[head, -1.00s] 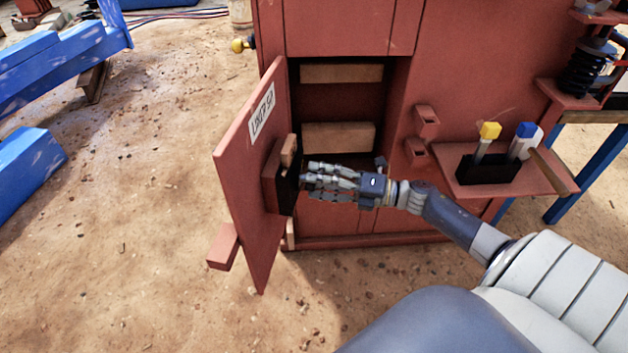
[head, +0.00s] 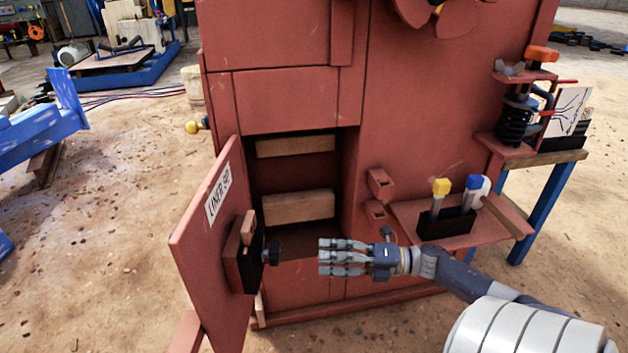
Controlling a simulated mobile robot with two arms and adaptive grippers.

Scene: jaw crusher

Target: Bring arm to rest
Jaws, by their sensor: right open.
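My right gripper (head: 322,258) is in front of the red crusher body (head: 400,120), its fingers pointing left. It is open and empty, and apart from the door. The red door (head: 205,255), with a white label, stands open to the left of the cabinet opening (head: 295,165). A dark block with a black knob (head: 271,253) is on the door's inner side, to the left of my fingertips. My left gripper is not in view.
A red shelf (head: 405,213) sticks out at the right, with a black holder (head: 445,223) of yellow and blue-topped tools. A blue-legged table (head: 540,215) stands farther right. Blue beams (head: 45,125) lie at the left. Sandy ground (head: 95,220) left of the door is clear.

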